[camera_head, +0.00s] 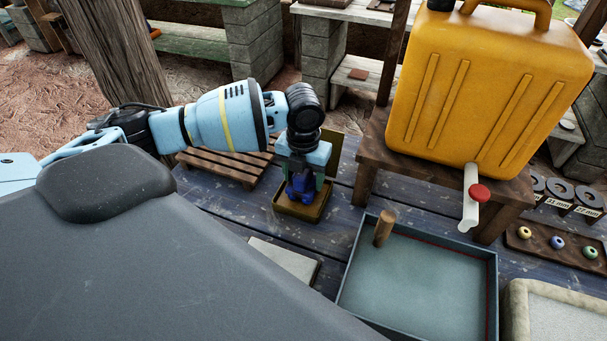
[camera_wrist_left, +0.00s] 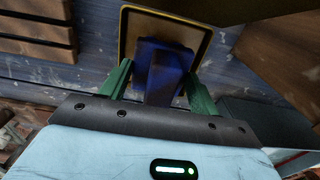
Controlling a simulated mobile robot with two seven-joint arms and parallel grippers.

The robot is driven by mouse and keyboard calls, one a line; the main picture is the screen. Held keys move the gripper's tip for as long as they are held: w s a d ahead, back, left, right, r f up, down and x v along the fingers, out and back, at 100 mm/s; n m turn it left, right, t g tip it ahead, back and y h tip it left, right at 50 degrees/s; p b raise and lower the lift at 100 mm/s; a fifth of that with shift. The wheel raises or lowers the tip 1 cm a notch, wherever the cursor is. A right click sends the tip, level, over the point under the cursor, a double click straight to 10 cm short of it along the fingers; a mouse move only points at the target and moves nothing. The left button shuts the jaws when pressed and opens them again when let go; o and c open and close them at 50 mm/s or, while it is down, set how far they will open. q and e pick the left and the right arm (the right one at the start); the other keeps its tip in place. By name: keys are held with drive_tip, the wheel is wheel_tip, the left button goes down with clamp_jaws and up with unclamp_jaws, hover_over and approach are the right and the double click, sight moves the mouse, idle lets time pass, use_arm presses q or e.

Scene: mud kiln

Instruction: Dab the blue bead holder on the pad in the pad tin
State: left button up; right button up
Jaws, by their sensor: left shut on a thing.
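My left gripper (camera_head: 304,180) points down, shut on the blue bead holder (camera_head: 300,188). The pad tin (camera_head: 285,206) is a small brass-coloured open tin on the dark blue plank table, with its lid raised behind. The holder is over the tin, low and near upright; whether it touches the pad I cannot tell. In the left wrist view the blue holder (camera_wrist_left: 163,68) sits between the green fingers (camera_wrist_left: 160,85), with the tin's rim (camera_wrist_left: 123,35) around it. The pad is mostly hidden by the holder and gripper. My right gripper is not in view.
A slatted wooden rack (camera_head: 225,160) stands behind left of the tin. A grey tray (camera_head: 420,275) with a wooden peg (camera_head: 384,228) is in front right. A yellow jerrycan (camera_head: 485,85) with a tap stands on a wooden stand. Coloured beads (camera_head: 557,243) lie at right.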

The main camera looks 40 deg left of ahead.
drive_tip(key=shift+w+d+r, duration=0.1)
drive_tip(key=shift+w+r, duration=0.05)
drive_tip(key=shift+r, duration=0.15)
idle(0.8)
use_arm(q)
drive_tip(key=shift+f, duration=0.1)
idle(0.9)
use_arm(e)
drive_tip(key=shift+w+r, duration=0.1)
use_arm(q)
drive_tip(key=shift+r+p, duration=1.8)
drive_tip(key=shift+r, duration=1.85)
drive_tip(key=shift+f, duration=0.1)
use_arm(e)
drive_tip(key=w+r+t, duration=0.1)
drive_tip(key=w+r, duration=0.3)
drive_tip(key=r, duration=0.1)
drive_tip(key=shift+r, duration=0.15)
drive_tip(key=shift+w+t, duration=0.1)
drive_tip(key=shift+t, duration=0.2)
